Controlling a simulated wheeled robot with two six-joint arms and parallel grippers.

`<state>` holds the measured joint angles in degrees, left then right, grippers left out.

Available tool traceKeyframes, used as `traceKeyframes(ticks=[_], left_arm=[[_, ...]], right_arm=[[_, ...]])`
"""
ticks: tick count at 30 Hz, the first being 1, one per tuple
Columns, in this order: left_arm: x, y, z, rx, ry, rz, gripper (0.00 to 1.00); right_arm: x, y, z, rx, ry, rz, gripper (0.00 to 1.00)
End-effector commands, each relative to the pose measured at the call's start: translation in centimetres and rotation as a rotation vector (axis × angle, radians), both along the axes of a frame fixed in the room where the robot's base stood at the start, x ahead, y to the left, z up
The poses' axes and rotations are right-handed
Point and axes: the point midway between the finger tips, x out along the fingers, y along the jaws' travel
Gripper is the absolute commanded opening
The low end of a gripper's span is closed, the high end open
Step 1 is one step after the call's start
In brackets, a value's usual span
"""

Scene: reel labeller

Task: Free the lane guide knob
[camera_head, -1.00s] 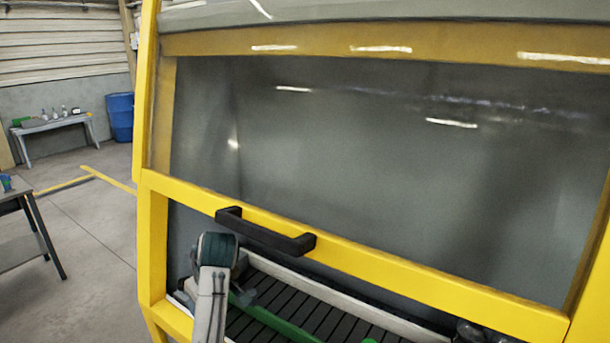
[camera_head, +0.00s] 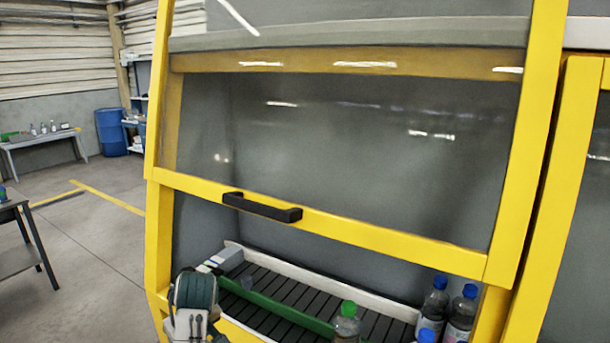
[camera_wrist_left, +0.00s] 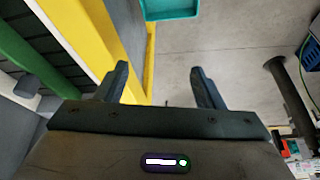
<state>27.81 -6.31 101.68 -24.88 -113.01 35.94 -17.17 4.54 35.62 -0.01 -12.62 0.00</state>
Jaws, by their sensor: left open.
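A green lane guide (camera_head: 275,307) runs along the dark slatted conveyor (camera_head: 295,292) behind the yellow-framed guard. I cannot make out the guide's knob in either view. The guide also shows at the upper left of the left wrist view (camera_wrist_left: 32,52). My left arm stands at the lower left of the head view, in front of the machine's corner. My left gripper (camera_wrist_left: 162,88) is open and empty, with its fingers over the yellow frame edge and the floor, apart from the guide. My right gripper is not in view.
The guard window with its black handle (camera_head: 262,207) is raised above an opening onto the conveyor. A green-capped bottle (camera_head: 346,325) stands by the guide, and blue-capped bottles (camera_head: 432,308) stand at the right. A teal bin (camera_wrist_left: 170,9) is on the floor.

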Motion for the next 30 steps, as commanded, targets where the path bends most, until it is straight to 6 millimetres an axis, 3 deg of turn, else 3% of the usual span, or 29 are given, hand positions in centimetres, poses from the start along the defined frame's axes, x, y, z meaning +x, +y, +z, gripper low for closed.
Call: traceKeyframes(ticks=[8, 11, 18, 24, 30], left_arm=[[-4.4, 1.2, -4.6, 0.012, 0.026, -0.107, 0.62], [-7.0, 1.7, -6.6, 0.019, 0.038, -0.168, 0.62], [-16.3, 2.8, -11.5, 0.042, 0.072, -0.391, 0.62], [-24.0, 2.8, -13.1, 0.055, 0.091, -0.587, 0.62], [-28.7, 2.4, -13.1, 0.058, 0.098, -0.716, 0.62]], right_arm=[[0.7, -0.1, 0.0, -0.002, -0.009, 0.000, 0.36], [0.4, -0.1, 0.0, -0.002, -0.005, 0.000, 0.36], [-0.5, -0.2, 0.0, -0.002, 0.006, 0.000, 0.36], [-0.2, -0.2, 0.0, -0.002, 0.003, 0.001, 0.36], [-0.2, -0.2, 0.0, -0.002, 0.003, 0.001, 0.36]])
